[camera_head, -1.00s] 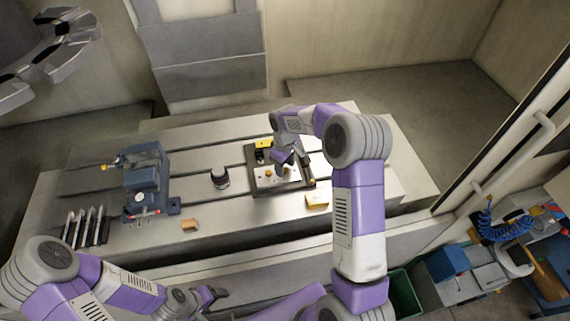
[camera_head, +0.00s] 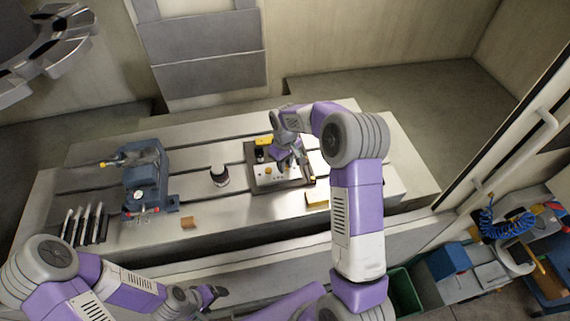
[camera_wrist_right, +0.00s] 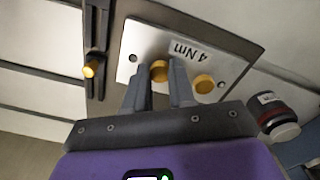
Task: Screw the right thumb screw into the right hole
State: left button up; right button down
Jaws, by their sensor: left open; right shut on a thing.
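A light metal plate with a "4 Nm" label (camera_wrist_right: 186,50) lies on a dark base (camera_head: 251,158). The right wrist view shows two yellow thumb screws at the plate. My right gripper (camera_wrist_right: 160,82) is shut on one, the right thumb screw (camera_wrist_right: 158,69), with its fingers on either side of the head. The other thumb screw (camera_wrist_right: 204,84) stands beside the fingers, apart from them. The hole under the held screw is hidden, so its depth cannot be told. My left gripper (camera_head: 215,293) is open and empty, low in the head view, away from the plate.
A black and red cylinder (camera_head: 220,176) stands left of the base. A vise (camera_head: 146,182) and a rack of tools (camera_head: 86,222) are further left.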

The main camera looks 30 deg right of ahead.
jog(key=m, duration=0.7)
jog(key=m, duration=0.6)
jog(key=c, duration=0.9)
grip_release()
jog(key=shift+f, duration=0.1)
jog(key=shift+o, duration=0.2)
